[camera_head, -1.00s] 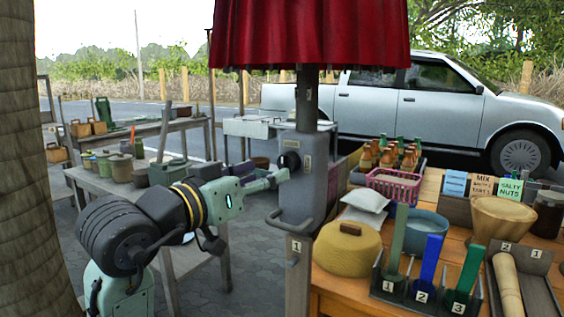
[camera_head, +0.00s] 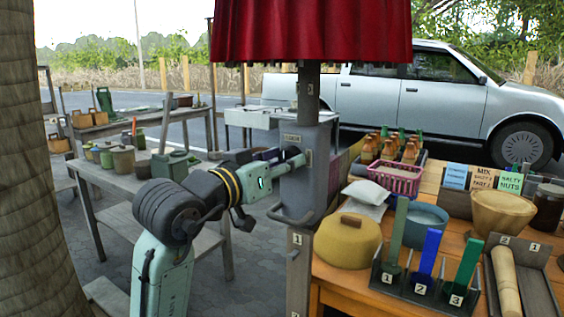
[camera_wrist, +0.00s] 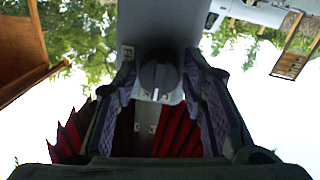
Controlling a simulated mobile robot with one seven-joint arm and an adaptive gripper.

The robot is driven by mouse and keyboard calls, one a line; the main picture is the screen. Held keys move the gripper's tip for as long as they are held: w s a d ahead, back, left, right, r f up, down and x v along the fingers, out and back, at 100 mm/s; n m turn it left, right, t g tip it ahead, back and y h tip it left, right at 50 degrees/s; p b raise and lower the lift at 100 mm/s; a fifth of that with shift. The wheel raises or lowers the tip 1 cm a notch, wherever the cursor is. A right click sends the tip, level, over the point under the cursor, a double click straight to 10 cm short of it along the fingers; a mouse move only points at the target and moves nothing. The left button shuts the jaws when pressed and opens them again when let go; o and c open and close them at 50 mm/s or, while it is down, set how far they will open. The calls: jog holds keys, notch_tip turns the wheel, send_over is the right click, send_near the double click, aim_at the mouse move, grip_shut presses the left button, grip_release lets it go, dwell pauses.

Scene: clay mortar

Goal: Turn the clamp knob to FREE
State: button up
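The dark round clamp knob (camera_wrist: 158,76) shows in the wrist view, on the face of the grey post (camera_wrist: 165,22). A small white mark shows on its lower part. My gripper (camera_wrist: 160,68) is open, with one finger on each side of the knob and a gap showing on both sides; I cannot tell whether the tips reach past its face. In the head view my gripper (camera_head: 296,158) is right at the post, and its fingers hide the knob. A small label plate (camera_head: 292,138) sits just above. Its lettering is too small to read.
The red umbrella canopy (camera_head: 310,35) hangs above. A bent grey handle (camera_head: 290,216) sticks out below my gripper. The wooden stall table (camera_head: 345,290) on the right holds a yellow lidded pot (camera_head: 347,240) and several pestles. A grey bench (camera_head: 120,178) stands on the left.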

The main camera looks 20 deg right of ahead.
jog(key=c, duration=0.7)
jog(key=shift+m, duration=0.5)
jog(key=m+b, duration=0.2)
jog(key=m, duration=0.4)
jog(key=shift+y, duration=0.4)
jog(key=m+b, duration=0.1)
jog(key=m, duration=0.4)
jog(key=shift+r+b, duration=0.1)
jog(key=shift+b, duration=0.2)
jog(key=m, duration=0.2)
jog(key=m+b, duration=0.1)
jog(key=m, duration=0.2)
jog(key=shift+r+t+y, duration=0.1)
jog(key=shift+t+y, duration=0.2)
